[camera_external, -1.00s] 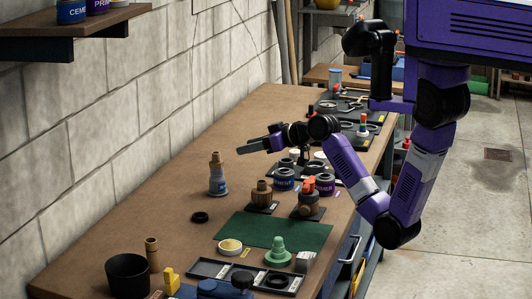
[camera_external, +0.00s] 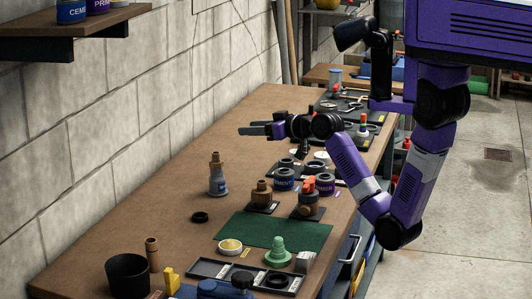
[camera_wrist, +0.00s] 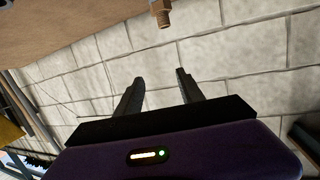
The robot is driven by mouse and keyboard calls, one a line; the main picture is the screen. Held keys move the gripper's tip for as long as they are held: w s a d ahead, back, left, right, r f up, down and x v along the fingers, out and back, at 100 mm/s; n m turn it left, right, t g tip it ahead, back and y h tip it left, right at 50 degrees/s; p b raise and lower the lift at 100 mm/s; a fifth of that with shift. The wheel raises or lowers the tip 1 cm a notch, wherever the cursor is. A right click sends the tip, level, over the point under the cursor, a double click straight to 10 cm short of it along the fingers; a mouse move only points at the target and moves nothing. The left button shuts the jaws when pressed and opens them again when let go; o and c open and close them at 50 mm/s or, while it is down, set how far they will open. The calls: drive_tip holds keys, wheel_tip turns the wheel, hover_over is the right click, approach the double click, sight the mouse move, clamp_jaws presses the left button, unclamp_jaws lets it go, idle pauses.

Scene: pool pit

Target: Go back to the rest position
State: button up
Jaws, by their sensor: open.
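My gripper (camera_external: 258,130) is raised above the workbench (camera_external: 225,128) on its far half, pointing left toward the block wall. In the wrist view my gripper (camera_wrist: 155,80) shows two dark fingers set apart, with nothing between them. Only the wall (camera_wrist: 228,55) lies beyond the fingers. A bottle with a brown top (camera_external: 217,175) stands upright on the bench below and left of my gripper. The top of a brownish object (camera_wrist: 160,14) shows at the upper edge of the wrist view.
Cans (camera_external: 284,179), brown fittings on black plates (camera_external: 262,197), a green mat (camera_external: 290,232) and a black tray (camera_external: 210,268) occupy the bench. A black cup (camera_external: 128,276) stands at the front left. A shelf (camera_external: 105,22) juts from the wall. The bench's left middle is clear.

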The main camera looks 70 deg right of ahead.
drive_tip(key=s+a+f+n+y, duration=0.1)
drive_tip(key=s+a+f, duration=0.3)
drive_tip(key=s+a, duration=0.4)
drive_tip(key=s+a+f+n+y, duration=0.1)
drive_tip(key=s+a+f, duration=0.3)
drive_tip(key=s, duration=1.4)
drive_tip(key=s+a+f+y, duration=0.1)
drive_tip(key=s+a+f, duration=0.3)
drive_tip(key=s+a, duration=0.7)
drive_tip(key=shift+s+a+f+n+y, duration=0.2)
drive_tip(key=shift+s+a+n+y, duration=0.2)
drive_tip(key=shift+s, duration=0.5)
